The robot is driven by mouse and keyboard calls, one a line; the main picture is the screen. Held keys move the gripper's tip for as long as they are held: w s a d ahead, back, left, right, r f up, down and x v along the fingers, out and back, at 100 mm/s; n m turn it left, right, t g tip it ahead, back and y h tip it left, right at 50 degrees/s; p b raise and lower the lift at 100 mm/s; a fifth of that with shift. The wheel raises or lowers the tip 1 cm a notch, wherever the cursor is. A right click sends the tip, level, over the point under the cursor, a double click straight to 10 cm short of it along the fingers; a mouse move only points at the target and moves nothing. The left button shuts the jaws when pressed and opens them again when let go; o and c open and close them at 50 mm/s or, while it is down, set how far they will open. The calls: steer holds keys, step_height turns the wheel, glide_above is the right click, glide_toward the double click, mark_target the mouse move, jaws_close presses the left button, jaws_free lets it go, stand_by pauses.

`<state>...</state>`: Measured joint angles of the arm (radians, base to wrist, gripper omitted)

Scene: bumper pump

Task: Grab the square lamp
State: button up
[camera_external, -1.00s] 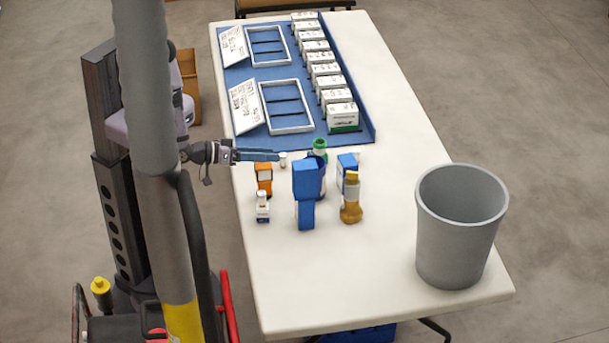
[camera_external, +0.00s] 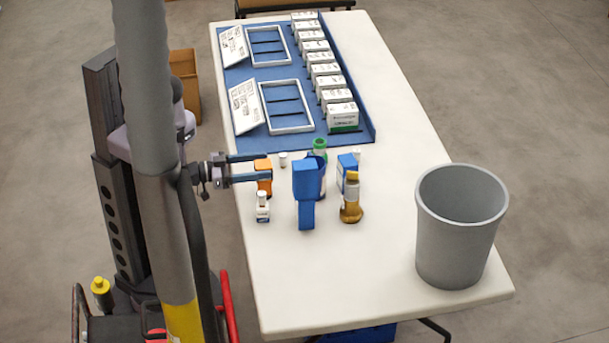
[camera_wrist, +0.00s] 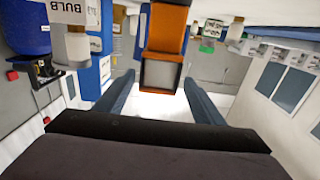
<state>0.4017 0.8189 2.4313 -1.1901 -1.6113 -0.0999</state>
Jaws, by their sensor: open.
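An orange lamp (camera_external: 264,173) with a square face stands near the table's left edge. In the wrist view the orange lamp (camera_wrist: 163,50) appears upside down, its grey square face framed in orange, between my two blue fingers. My gripper (camera_external: 266,166) is open and level, with a finger on either side of the lamp in the wrist view. It also shows at the bottom of the wrist view (camera_wrist: 160,82). I cannot tell whether the fingers touch the lamp. A blue upright item (camera_external: 305,185) with a blocky head stands to its right.
An amber bottle (camera_external: 350,205), a blue-white box (camera_external: 347,165) and a green-capped bottle (camera_external: 320,147) stand right. A grey bin (camera_external: 455,235) is at the right; blue racks lie behind.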

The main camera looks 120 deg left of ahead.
steer(key=shift+w+a+r+p, duration=0.2)
steer(key=shift+w+a+p, duration=0.1)
steer(key=shift+w+a, duration=0.2)
steer(key=p+x, duration=0.1)
steer(key=x, duration=0.3)
steer(key=shift+w, duration=0.1)
steer(key=shift+d, duration=0.1)
steer(key=shift+c, duration=0.5)
jaws_close()
